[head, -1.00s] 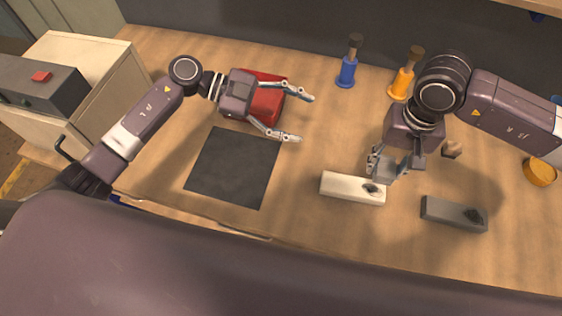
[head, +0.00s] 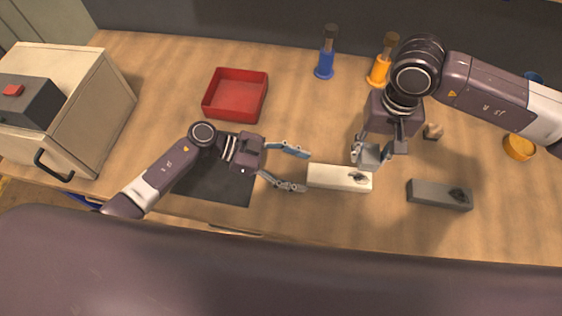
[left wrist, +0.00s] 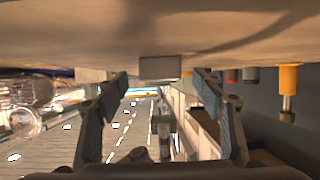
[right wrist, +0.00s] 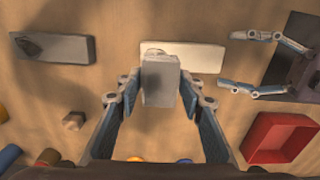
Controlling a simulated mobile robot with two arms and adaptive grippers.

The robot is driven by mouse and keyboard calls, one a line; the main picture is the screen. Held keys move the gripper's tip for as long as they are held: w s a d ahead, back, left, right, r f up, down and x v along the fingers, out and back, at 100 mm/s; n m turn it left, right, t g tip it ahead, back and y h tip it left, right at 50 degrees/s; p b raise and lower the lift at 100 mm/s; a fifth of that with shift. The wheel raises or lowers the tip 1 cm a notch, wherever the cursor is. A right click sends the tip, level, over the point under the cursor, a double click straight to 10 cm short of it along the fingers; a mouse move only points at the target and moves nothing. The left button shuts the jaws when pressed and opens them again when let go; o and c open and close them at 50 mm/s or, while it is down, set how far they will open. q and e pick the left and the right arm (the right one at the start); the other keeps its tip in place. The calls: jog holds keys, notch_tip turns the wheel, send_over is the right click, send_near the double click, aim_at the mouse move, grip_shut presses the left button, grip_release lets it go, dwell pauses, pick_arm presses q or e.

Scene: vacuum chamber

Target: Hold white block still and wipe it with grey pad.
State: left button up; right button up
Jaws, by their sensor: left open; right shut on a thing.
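The white block (head: 335,177) lies on the table with a dark smudge at its right end. It also shows in the right wrist view (right wrist: 205,56) beyond the pad. My left gripper (head: 305,170) is open at the block's left end, its fingers pointing toward it. In the left wrist view the block's end (left wrist: 160,68) shows between the spread fingers. My right gripper (right wrist: 160,88) is shut on the grey pad (right wrist: 161,84). The pad, also in the head view (head: 367,156), is by the block's far right edge; I cannot tell whether they touch.
A grey block (head: 425,193) with a dark smudge lies to the right. A black mat (head: 215,188) lies under my left arm. A red tray (head: 236,117), a blue bottle (head: 325,68) and an orange bottle (head: 379,73) stand further back. A small brown lump (head: 433,131) is right of my right gripper.

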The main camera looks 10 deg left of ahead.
pick_arm(q)
jog(key=shift+x, duration=1.5)
jog(key=c, duration=1.5)
